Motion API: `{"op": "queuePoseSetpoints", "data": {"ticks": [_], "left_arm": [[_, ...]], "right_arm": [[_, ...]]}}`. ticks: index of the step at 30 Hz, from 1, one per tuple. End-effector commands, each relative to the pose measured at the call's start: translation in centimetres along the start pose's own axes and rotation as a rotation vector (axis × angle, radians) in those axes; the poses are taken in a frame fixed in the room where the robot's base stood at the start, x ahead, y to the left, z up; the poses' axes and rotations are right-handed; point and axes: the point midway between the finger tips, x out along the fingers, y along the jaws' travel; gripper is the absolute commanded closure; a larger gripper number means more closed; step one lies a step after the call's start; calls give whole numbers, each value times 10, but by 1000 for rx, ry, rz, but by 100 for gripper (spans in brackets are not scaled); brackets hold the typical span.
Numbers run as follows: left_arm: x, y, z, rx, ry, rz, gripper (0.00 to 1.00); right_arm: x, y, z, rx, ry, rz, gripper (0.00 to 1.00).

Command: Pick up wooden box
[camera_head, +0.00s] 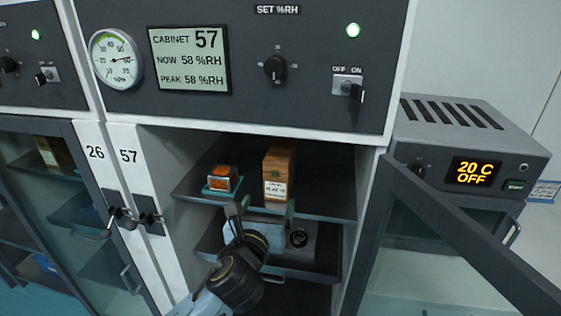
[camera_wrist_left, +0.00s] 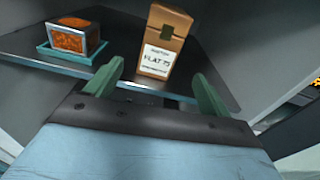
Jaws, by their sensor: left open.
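The wooden box (camera_head: 279,170) stands upright on the upper shelf of open cabinet 57, with a white label on its front. It also shows in the left wrist view (camera_wrist_left: 165,42), where the label reads "FLAT 75". My left gripper (camera_head: 265,208) is in front of the shelf, just below and in front of the box. In the left wrist view its two green fingers (camera_wrist_left: 158,80) are spread apart with nothing between them, and the box stands beyond them, slightly right of the middle. I cannot tell the exact gap. My right gripper is not in view.
An orange block in a teal tray (camera_head: 222,184) sits left of the box on the same shelf (camera_head: 325,205). A grey item with a round dark part (camera_head: 299,238) is on the shelf below. The open glass door (camera_head: 470,235) stands at the right.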

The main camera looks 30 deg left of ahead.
Motion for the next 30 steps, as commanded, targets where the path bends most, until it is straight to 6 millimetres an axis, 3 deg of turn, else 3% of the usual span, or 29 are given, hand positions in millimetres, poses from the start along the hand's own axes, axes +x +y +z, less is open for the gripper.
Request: {"op": "queuePoseSetpoints", "data": {"ticks": [1,3,6,15,23,30], "left_arm": [[-3,-1,16,30,-28,2,18],[-5,-1,28,60,-49,5,18],[3,-1,34,78,-61,9,18],[59,0,36,78,-60,10,18],[79,-1,36,75,-58,8,18],[112,-2,37,74,-58,9,18]], "right_arm": [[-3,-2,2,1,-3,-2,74],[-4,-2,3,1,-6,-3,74],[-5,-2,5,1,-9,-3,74],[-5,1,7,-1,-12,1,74],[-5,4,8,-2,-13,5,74],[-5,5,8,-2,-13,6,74]]}}
